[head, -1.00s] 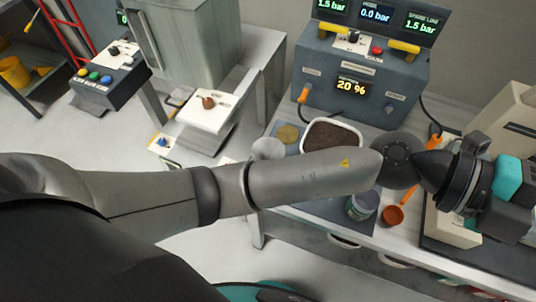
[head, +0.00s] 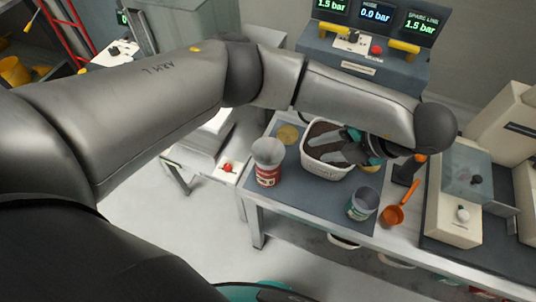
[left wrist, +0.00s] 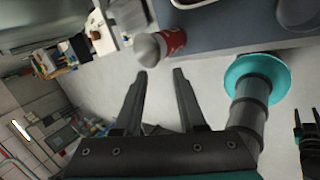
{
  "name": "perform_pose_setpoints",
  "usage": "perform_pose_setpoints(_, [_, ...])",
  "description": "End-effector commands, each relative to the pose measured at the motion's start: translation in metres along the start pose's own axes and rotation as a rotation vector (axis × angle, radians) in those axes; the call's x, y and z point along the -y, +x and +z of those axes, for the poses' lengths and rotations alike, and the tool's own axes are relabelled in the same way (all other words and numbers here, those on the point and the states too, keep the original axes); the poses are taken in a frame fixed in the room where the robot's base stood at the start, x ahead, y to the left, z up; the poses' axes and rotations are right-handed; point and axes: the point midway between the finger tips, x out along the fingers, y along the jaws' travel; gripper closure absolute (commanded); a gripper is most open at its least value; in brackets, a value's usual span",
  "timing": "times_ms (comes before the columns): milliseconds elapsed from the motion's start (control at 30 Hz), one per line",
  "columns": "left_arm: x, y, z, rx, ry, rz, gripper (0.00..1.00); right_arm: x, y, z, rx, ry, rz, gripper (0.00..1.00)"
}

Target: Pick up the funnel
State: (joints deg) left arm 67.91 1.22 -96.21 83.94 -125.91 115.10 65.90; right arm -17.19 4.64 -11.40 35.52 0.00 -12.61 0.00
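The pale grey funnel (head: 268,153) sits mouth up on a red-labelled can (head: 267,175) at the table's left front corner. In the left wrist view the funnel (left wrist: 150,48) and can (left wrist: 173,41) lie just beyond my left fingertips. My left gripper (head: 333,146) is open and empty, above the white tub of dark soil and right of the funnel, apart from it. Its spread fingers also show in the left wrist view (left wrist: 160,74).
The white tub (head: 326,171) stands right of the funnel. A grey-green can (head: 362,204) and an orange scoop (head: 392,214) are farther right. A control box with displays (head: 365,45) stands behind. Open floor lies left of the table.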

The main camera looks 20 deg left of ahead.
Motion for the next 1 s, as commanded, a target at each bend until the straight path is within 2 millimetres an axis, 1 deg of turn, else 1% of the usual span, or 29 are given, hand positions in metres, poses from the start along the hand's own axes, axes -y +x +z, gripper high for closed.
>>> perform_pose_setpoints(133, [0.000, 0.027, -0.002, -0.010, -0.002, 0.003, 0.60, 0.000, 0.004, 0.001, 0.000, -0.001, 0.000, 0.54])
perform_pose_setpoints(200, [-0.002, 0.041, -0.002, -0.009, -0.002, 0.004, 0.60, 0.000, -0.001, 0.000, 0.000, -0.001, -0.001, 0.54])
perform_pose_setpoints(300, [-0.002, 0.062, -0.002, -0.009, -0.002, 0.003, 0.60, 0.000, -0.004, 0.000, 0.000, -0.001, -0.001, 0.54])
perform_pose_setpoints(400, [-0.001, 0.080, -0.002, -0.008, 0.000, 0.002, 0.60, 0.001, -0.006, 0.000, 0.000, -0.001, -0.001, 0.54])
perform_pose_setpoints(500, [-0.001, 0.091, -0.002, -0.006, 0.000, 0.001, 0.60, 0.001, -0.006, -0.001, 0.000, -0.001, -0.001, 0.54])
perform_pose_setpoints(667, [-0.001, 0.101, -0.003, -0.006, 0.002, 0.000, 0.60, 0.001, -0.008, -0.001, 0.000, -0.001, -0.001, 0.54])
perform_pose_setpoints(767, [-0.004, 0.112, -0.004, -0.008, 0.001, 0.001, 0.60, 0.001, -0.013, -0.001, 0.000, -0.002, -0.001, 0.54])
perform_pose_setpoints(867, [-0.006, 0.128, -0.006, -0.008, 0.001, 0.000, 0.60, 0.001, -0.018, -0.002, 0.000, -0.002, -0.002, 0.54])
perform_pose_setpoints(900, [-0.005, 0.135, -0.005, -0.007, 0.001, 0.001, 0.60, 0.001, -0.017, -0.002, 0.000, -0.002, -0.002, 0.54])
perform_pose_setpoints(1000, [-0.004, 0.145, -0.005, -0.006, 0.002, 0.000, 0.60, 0.001, -0.016, -0.002, 0.000, -0.001, -0.002, 0.54])
